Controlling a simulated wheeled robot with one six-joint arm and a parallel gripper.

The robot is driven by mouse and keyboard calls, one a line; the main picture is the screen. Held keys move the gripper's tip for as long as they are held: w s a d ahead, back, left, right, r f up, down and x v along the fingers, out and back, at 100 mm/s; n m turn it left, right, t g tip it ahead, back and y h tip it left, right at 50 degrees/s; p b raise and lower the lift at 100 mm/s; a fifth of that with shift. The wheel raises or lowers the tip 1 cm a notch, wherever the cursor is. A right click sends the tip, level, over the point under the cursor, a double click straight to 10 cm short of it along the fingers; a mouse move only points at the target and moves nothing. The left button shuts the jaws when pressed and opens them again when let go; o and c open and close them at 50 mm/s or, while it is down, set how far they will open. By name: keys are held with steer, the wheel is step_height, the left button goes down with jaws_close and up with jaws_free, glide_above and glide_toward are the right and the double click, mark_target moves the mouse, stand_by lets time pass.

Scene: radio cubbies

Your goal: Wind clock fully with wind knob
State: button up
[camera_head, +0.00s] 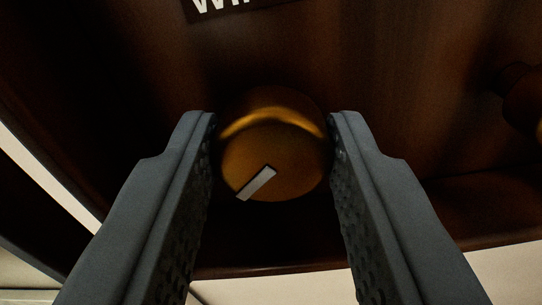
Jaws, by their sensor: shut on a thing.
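The wind knob (300,170) is a round golden-brown knob on the front of a dark brown wooden clock body (400,90). A pale marker bar on its face points toward the lower left. My gripper (270,150) has one finger on each side of the knob and is shut on it. The fingertips hide the knob's left and right edges. A black label (240,5) with white letters, cut off by the top of the view, sits above the knob. The clock's face is not in view.
A second dark knob (525,98) sticks out of the wooden front at the right edge. The wooden body's lower edge runs below the knob, with a pale surface (325,288) under it. A pale strip shows at the far left.

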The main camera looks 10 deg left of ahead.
steer(key=shift+m, duration=0.4)
steer(key=o, duration=1)
steer(key=shift+c, duration=0.2)
steer(key=s, duration=1.7)
steer(key=shift+s, duration=0.2)
